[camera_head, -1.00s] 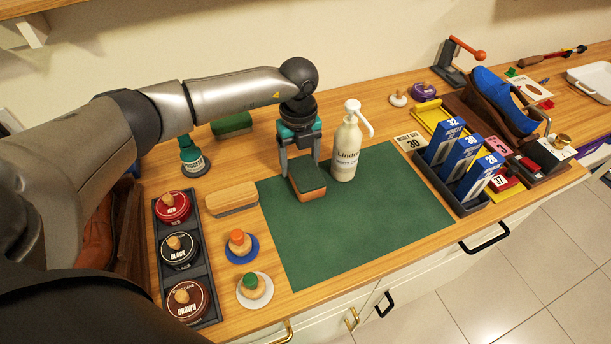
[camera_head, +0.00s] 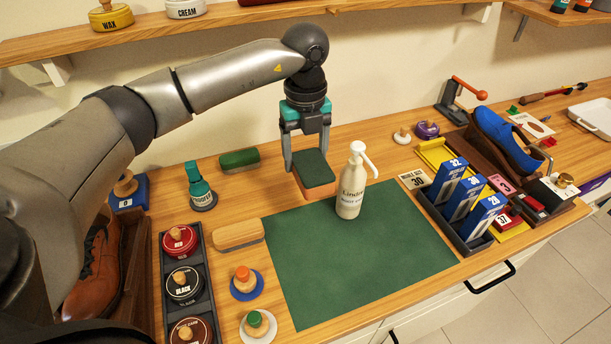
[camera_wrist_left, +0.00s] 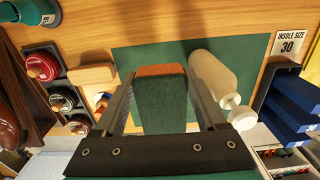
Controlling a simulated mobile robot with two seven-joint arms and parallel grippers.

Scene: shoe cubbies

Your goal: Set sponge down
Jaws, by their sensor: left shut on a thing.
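The sponge (camera_head: 315,172), green on top with an orange-brown underside, is held between the fingers of my left gripper (camera_head: 309,170). In the head view it is behind and left of the white pump bottle (camera_head: 352,183), near the back edge of the green mat (camera_head: 360,262). It appears raised above the counter, though the height is hard to judge. In the left wrist view the sponge (camera_wrist_left: 163,100) sits between the two fingers, with the bottle (camera_wrist_left: 215,80) close beside the right one. My right gripper is not in view.
A green-topped block (camera_head: 239,159) lies on the counter to the left, near a teal bottle (camera_head: 200,187). A wooden brush (camera_head: 238,234) lies left of the mat. A tray of blue boxes (camera_head: 463,222) stands right. The mat's middle and front are clear.

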